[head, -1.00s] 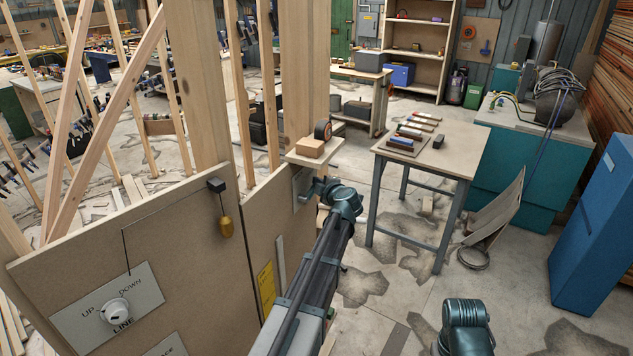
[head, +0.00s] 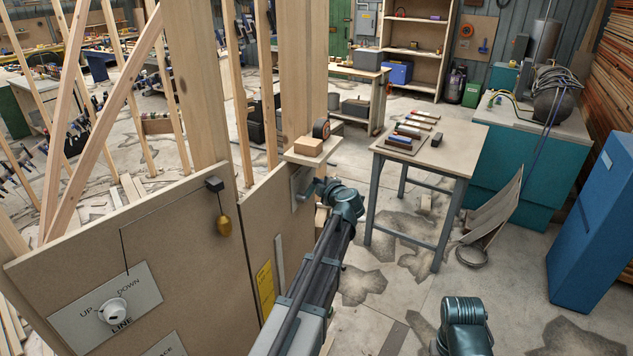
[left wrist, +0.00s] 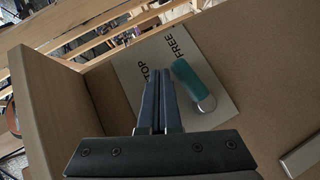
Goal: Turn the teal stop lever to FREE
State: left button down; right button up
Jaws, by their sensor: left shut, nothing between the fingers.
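The teal stop lever (left wrist: 190,80) shows in the left wrist view on a pale plate (left wrist: 140,62) lettered STOP and FREE. Its silver pivot end is at the lower right. Its teal end points up-left, close below the word FREE and away from STOP. My left gripper (left wrist: 157,77) is shut and empty, its fingertips in front of the plate on the STOP side, left of the lever. I cannot tell whether a finger touches the lever. In the head view my left arm reaches the plate (head: 298,182), and the lever is not clearly visible there.
A small wooden shelf (head: 312,157) carrying a block (head: 308,148) and a tape roll (head: 321,128) juts out just above the plate. A LINE dial (head: 115,311) and a hanging brass weight (head: 224,226) are on the panel to the left. A work table (head: 455,145) stands to the right.

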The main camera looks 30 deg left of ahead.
pick_arm(q)
jog(key=p+v, duration=0.3)
jog(key=v, duration=0.9)
jog(key=shift+d+r, duration=0.15)
